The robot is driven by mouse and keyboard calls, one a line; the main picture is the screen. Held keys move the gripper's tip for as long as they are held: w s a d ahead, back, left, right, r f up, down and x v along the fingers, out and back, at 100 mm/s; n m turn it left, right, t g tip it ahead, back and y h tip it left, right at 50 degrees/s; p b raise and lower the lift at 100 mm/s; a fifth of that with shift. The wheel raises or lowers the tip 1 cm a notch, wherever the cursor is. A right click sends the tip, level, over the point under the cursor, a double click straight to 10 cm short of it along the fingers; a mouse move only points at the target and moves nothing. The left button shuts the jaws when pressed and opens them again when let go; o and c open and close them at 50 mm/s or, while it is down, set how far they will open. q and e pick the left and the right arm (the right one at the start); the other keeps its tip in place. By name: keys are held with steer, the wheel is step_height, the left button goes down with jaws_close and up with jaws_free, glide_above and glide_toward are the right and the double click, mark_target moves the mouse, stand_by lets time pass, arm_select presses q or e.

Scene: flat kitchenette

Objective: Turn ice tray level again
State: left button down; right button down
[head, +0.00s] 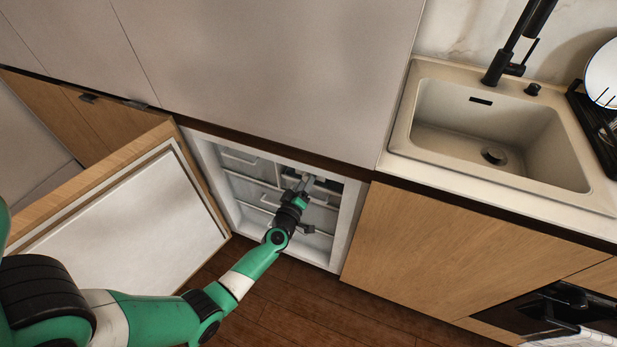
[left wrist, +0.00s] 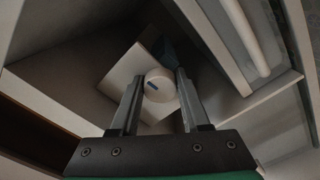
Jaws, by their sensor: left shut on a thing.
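My left gripper (head: 303,186) reaches into the upper part of the open freezer compartment. In the left wrist view its two fingers (left wrist: 158,92) stand either side of a round white knob (left wrist: 163,78) with a small blue mark, and they are shut on it. The knob sits on the front of a white box-like unit (left wrist: 122,72), which I take to be the ice tray's holder. The unit looks tilted in this view, but the wrist camera is itself rolled. The tray's own tilt cannot be made out. My right gripper is not in view.
The freezer door (head: 130,225) stands open on the left, close to my left arm. A drawer front with a white handle (left wrist: 245,35) is near the gripper. The sink (head: 490,150) is above right.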

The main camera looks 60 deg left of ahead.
arm_select(q)
steer(key=n, duration=0.3)
steer(key=shift+n, duration=0.4)
steer(key=n, duration=0.4)
steer(key=shift+n, duration=0.3)
steer(key=n, duration=0.4)
steer(key=shift+b, duration=0.3)
steer(key=n, duration=0.4)
steer(key=shift+r+n, duration=0.15)
steer(key=shift+n, duration=0.15)
steer(key=shift+c, duration=2.1)
jaws_free()
